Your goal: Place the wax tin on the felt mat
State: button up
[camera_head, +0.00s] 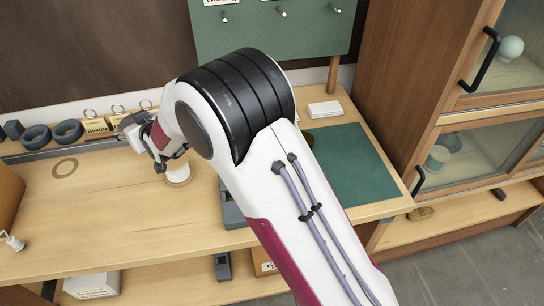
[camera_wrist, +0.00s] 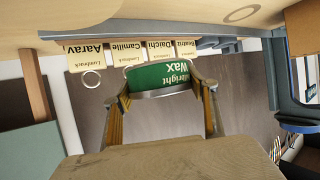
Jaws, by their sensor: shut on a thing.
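The wax tin (camera_wrist: 160,77) has a green label with "Wax" on it, upside down in the wrist view. My gripper (camera_wrist: 163,92) is shut on it, with one finger on each side. In the head view, my gripper (camera_head: 152,140) is over the back left part of the bench, partly hidden by my arm. I cannot make out the tin clearly there. The green felt mat (camera_head: 348,165) lies flat on the right part of the bench, well to the right of my gripper.
A pale cylinder (camera_head: 178,174) stands on the bench just below my gripper. Name cards (camera_head: 96,125) with rings and dark rolls (camera_head: 68,130) line the back. A white block (camera_head: 324,109) lies behind the mat. A glass-fronted cabinet (camera_head: 460,120) stands right of the bench.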

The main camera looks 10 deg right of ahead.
jog(key=w+d+r+m+t+h, duration=0.1)
jog(key=w+d+r+m+h, duration=0.1)
jog(key=d, duration=3.3)
jog(key=s+d+f, duration=0.2)
jog(key=s+d, duration=1.7)
jog(key=d, duration=0.1)
jog(key=shift+s, duration=0.35)
jog(key=shift+f, duration=0.2)
send_over(343, 172)
jog(key=shift+f, duration=2.8)
jog(key=shift+f, duration=0.1)
jog(key=shift+f, duration=1.95)
